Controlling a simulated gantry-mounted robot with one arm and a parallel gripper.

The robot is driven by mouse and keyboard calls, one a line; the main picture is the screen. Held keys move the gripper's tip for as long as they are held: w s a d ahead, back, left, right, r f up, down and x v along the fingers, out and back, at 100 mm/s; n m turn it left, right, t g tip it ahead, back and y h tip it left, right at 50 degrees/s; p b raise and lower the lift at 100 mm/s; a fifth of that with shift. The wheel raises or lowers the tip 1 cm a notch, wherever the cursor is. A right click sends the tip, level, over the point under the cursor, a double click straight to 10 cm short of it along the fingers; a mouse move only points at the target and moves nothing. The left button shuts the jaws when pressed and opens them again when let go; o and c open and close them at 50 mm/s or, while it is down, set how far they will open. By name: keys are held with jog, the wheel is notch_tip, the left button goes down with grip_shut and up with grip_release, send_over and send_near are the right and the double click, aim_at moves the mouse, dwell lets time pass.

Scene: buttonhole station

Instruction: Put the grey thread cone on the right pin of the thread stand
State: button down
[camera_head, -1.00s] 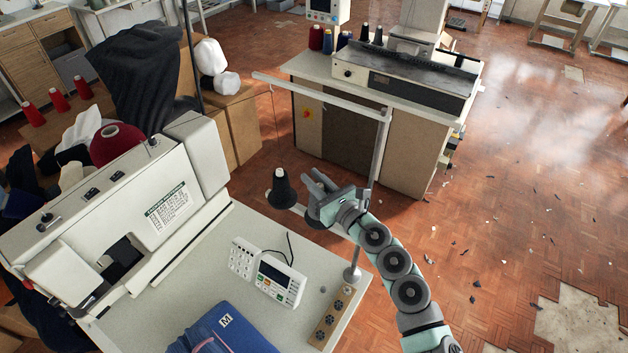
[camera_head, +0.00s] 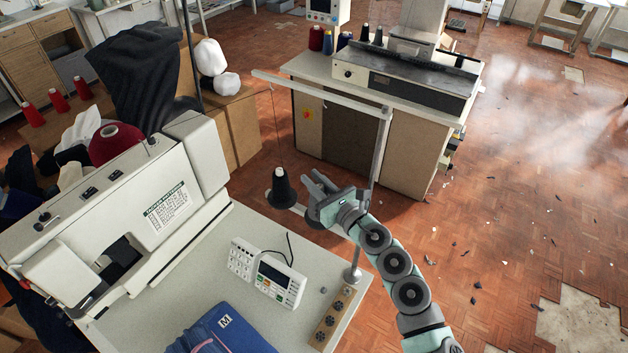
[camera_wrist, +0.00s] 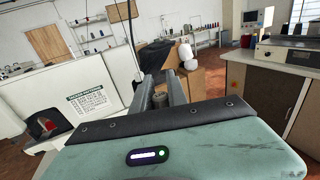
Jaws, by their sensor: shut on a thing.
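The thread stand stands at the table's right end, with a pole (camera_head: 378,150), a top bar (camera_head: 320,97) and a low cross arm, partly hidden by my gripper. A black thread cone (camera_head: 281,188) sits upright at the stand's left side. My gripper (camera_head: 314,182) is at the stand's right side, just right of the black cone. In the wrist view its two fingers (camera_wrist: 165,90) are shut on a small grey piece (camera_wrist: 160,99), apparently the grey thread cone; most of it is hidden. The right pin is hidden, so I cannot tell whether the cone is around it.
The sewing machine (camera_head: 130,220) fills the table's left side. A control panel (camera_head: 268,272), a blue folded cloth (camera_head: 222,335) and a wooden block with knobs (camera_head: 331,318) lie on the table. Another machine bench (camera_head: 380,120) stands behind.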

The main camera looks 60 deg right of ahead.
jog(key=c, duration=1.2)
grip_release()
jog(key=shift+c, duration=0.2)
jog(key=shift+r, duration=0.1)
notch_tip(320, 180, up, 20)
jog(key=p, duration=0.6)
jog(key=shift+p, duration=0.4)
